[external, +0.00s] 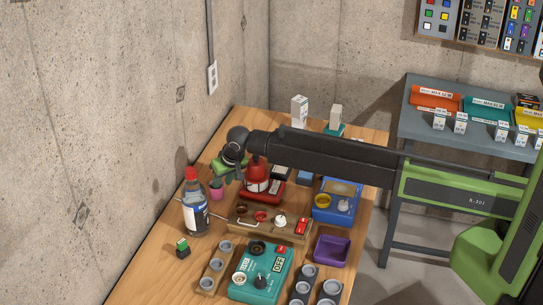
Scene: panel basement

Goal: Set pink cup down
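The pink cup (216,193) is small and shows below the end of my arm, near the left side of the wooden table, just behind the bottle. My gripper (219,182) points down, with its dark fingers at the cup's upper part. It appears shut on the cup, though the fingers are small here. I cannot tell whether the cup's base touches the table (143,270).
A bottle with a red cap (194,205) stands close in front of the cup. A red round-bodied object (257,177) is to the right. A wooden panel (265,222), teal box (262,272), blue box (338,201) and purple tray (332,249) crowd the table.

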